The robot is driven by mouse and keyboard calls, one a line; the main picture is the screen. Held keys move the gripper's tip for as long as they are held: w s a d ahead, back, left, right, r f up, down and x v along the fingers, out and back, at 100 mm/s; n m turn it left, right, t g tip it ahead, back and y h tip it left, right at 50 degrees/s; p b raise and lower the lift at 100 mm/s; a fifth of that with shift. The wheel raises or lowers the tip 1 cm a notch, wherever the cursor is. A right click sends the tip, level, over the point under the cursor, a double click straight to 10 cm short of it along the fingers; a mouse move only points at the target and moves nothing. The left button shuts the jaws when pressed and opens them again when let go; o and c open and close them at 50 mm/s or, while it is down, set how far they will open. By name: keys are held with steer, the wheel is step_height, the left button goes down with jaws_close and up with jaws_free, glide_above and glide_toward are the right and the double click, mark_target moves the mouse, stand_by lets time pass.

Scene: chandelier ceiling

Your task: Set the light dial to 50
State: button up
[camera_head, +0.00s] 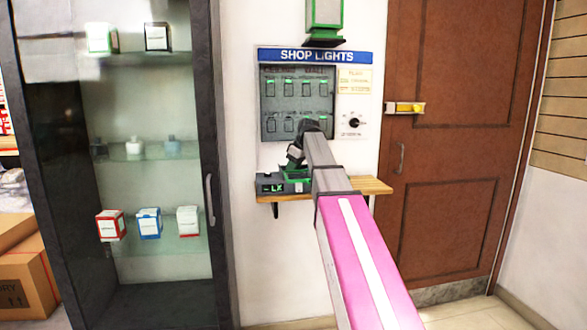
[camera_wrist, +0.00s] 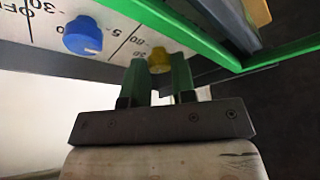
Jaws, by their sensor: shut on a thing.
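A small grey device marked "LX" (camera_head: 270,188) sits on a wooden shelf (camera_head: 372,186) under the SHOP LIGHTS panel. In the wrist view, a white face (camera_wrist: 112,20) carries printed numbers, a blue knob (camera_wrist: 83,36) and a yellow knob (camera_wrist: 160,57). My gripper (camera_wrist: 160,70) is shut on the yellow knob, a finger on each side of it. The fingers hide much of the knob, and I cannot read its setting. In the head view, my gripper (camera_head: 295,172) is over the device. Which knob is the light dial is not readable.
The SHOP LIGHTS panel (camera_head: 298,104) has several switches, with a black round dial (camera_head: 354,123) at its right. A glass cabinet (camera_head: 150,185) stands at left and a brown door (camera_head: 445,240) at right. A green bar (camera_wrist: 195,22) crosses close to the fingers.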

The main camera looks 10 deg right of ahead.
steer(key=shift+m, duration=0.3)
steer(key=m, duration=0.2)
steer(key=m+t+h, duration=0.1)
steer(key=m+h, duration=0.1)
steer(key=m, duration=0.1)
steer(key=shift+s+a+m+t, duration=0.15)
steer(key=shift+a+m+t, duration=0.1)
steer(key=shift+m+t, duration=0.05)
steer(key=m+h, duration=0.1)
steer(key=m, duration=0.1)
steer(key=m+h, duration=0.1)
steer(key=m, duration=0.2)
steer(key=shift+a, duration=0.15)
steer(key=shift+m, duration=0.3)
steer(key=o, duration=0.9)
steer(key=v, duration=1.1)
